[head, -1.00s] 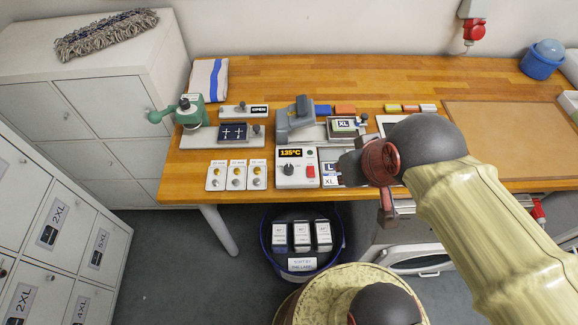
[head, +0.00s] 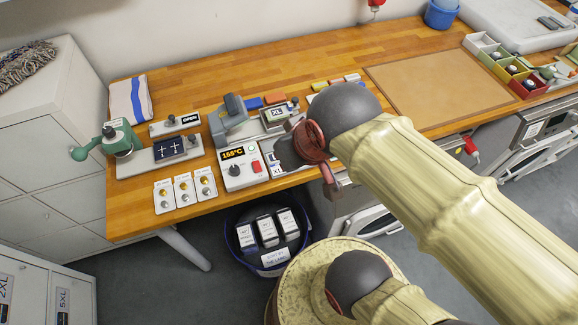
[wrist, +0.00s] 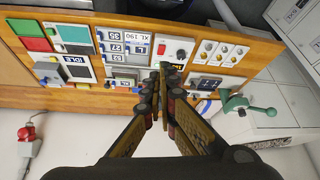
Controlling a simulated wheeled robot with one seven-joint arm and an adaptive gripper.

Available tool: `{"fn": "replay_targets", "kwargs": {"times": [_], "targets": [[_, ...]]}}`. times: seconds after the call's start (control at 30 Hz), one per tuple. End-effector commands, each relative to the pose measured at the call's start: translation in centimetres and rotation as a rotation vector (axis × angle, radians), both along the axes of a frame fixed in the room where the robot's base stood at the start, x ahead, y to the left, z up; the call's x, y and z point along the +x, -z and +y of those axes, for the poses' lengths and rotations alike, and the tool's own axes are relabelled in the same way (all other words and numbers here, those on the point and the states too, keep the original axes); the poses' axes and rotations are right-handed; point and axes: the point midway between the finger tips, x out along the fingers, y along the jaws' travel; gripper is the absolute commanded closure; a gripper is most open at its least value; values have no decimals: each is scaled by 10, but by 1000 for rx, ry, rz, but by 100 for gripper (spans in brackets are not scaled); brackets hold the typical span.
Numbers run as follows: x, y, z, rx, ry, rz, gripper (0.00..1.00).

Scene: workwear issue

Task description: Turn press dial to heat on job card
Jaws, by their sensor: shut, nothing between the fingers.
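The white press control box (head: 242,172) stands near the table's front edge, left of my gripper. Its display (head: 238,154) reads 155°C. The round black dial (head: 234,170) is on its top face, beside a red switch (head: 256,165). The dial's pointer is too small to read.
A grey press (head: 230,122) stands behind the box. Three white cards with round pieces (head: 184,191) lie to its left, near a green hand tool (head: 115,140). A blue bin (head: 240,236) is below the table edge. The brown mat (head: 435,82) at right is clear.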

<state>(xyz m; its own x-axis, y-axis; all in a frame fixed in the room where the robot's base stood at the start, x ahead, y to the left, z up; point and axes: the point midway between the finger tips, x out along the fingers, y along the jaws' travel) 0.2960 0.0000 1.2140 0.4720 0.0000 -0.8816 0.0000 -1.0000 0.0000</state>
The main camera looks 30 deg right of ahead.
Motion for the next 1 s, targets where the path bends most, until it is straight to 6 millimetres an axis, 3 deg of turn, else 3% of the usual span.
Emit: {"fn": "replay_targets", "kwargs": {"times": [0.23, 0.57, 0.77, 1.0], "targets": [[0, 0, 0, 0, 0, 0, 100], [1, -11, 2, 0, -8, 12, 81], [10, -6, 9, -3, -33, 176, 70], [34, 7, 20, -11, -68, 366, 58]]}}
